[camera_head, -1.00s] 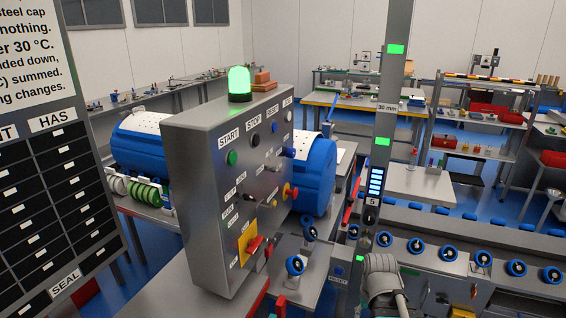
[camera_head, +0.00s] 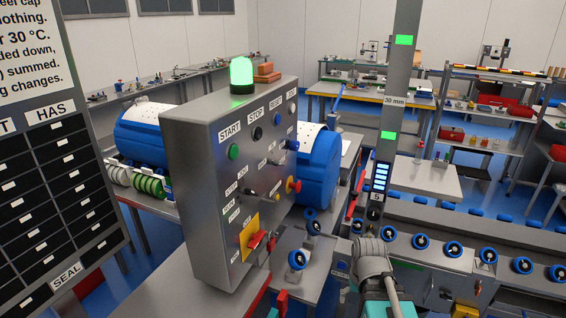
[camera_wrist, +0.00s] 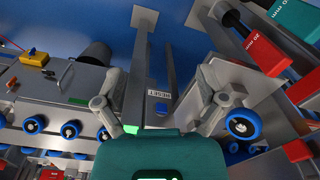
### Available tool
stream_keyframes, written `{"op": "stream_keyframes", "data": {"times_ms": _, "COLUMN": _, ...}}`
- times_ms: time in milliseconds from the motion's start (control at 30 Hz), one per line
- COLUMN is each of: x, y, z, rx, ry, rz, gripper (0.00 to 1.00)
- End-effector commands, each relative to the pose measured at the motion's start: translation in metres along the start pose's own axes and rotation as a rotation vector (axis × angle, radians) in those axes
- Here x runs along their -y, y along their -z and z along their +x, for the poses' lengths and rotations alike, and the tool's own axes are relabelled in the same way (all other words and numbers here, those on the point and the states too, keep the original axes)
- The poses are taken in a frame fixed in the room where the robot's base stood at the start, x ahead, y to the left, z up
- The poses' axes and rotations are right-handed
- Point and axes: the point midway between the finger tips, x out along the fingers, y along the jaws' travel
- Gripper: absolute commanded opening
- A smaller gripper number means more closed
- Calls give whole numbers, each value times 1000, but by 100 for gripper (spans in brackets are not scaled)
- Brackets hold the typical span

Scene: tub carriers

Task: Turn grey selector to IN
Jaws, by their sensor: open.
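The grey control panel (camera_head: 205,170) stands left of centre in the head view, turned at a steep angle. Its face has several knobs and buttons with small labels. A dark lever-like selector (camera_head: 252,195) sits mid-panel, with a small light-coloured knob (camera_head: 275,197) to its right. I cannot tell surely which is the grey selector, and its IN mark is not readable. My gripper (camera_wrist: 162,88) is open and empty in the wrist view, pointing at benches and floor. The panel does not show there. In the head view my arm is low, right of the panel and apart from it.
A red switch on a yellow plate (camera_head: 248,236) and a red mushroom button (camera_head: 294,185) stick out of the panel. A green lamp (camera_head: 241,74) is lit on top. A grey post (camera_head: 400,110) rises right of the panel.

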Motion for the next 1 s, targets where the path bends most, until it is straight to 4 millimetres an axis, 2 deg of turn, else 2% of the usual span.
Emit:
{"op": "stream_keyframes", "data": {"times_ms": 167, "x": 23, "y": 23, "z": -24, "rx": -11, "ry": 95, "rz": -75, "gripper": 100}}
{"op": "stream_keyframes", "data": {"times_ms": 367, "x": 49, "y": 62, "z": -68, "rx": -55, "ry": 281, "rz": -210, "gripper": 100}}
{"op": "stream_keyframes", "data": {"times_ms": 700, "x": 94, "y": 141, "z": -170, "rx": -244, "ry": 640, "rz": -471, "gripper": 100}}
{"op": "stream_keyframes", "data": {"times_ms": 1000, "x": 116, "y": 207, "z": -270, "rx": -500, "ry": 902, "rz": -656, "gripper": 100}}
